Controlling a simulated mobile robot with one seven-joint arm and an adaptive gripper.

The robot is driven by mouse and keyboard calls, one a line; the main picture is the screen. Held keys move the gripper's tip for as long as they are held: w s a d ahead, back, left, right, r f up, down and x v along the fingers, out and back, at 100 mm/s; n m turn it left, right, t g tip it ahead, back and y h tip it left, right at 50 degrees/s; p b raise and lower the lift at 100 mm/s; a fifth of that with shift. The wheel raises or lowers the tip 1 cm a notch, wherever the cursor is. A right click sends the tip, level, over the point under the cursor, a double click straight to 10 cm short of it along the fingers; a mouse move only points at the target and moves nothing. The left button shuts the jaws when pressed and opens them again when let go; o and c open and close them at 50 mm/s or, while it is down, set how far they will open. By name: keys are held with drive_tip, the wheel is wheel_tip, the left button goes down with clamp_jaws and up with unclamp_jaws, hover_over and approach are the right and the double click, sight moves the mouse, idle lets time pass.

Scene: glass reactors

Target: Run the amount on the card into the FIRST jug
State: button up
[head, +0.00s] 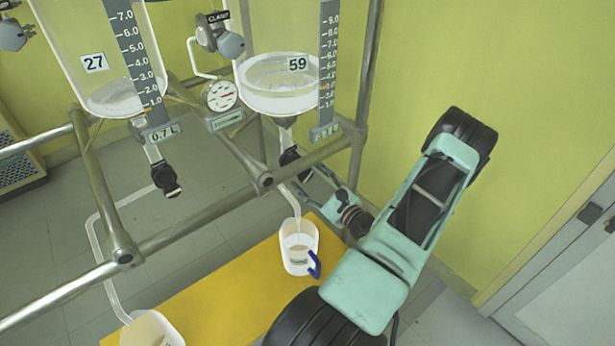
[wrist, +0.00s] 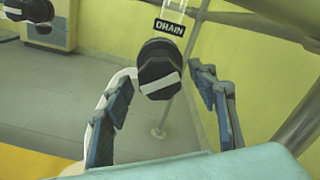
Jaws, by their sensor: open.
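Reactor 59 (head: 280,83) is a glass vessel with clear liquid low in it, beside a numbered scale (head: 327,60). Its black drain valve (head: 289,158) sits below. In the wrist view the valve's black knob (wrist: 158,68), with a pale bar lying nearly level, is under a DRAIN label (wrist: 169,27). My gripper (head: 305,180) is open at this valve; in the wrist view its fingers (wrist: 163,88) stand either side of the knob, not closed on it. A jug with a blue handle (head: 299,262) stands under the outlet tube. Small plates below the scales read in litres; the right one is unclear.
Reactor 27 (head: 108,93) stands left with its own drain valve (head: 165,178); its tube leads to another jug (head: 150,331), cut off by the frame. Metal rails (head: 190,233) cross in front. The jugs stand on a yellow surface (head: 215,290). A gauge (head: 221,96) hangs between the reactors.

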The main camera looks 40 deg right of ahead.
drive_tip(key=s+a, duration=0.1)
drive_tip(key=s, duration=1)
drive_tip(key=shift+s, duration=0.3)
drive_tip(key=shift+a, duration=0.1)
idle(6.5)
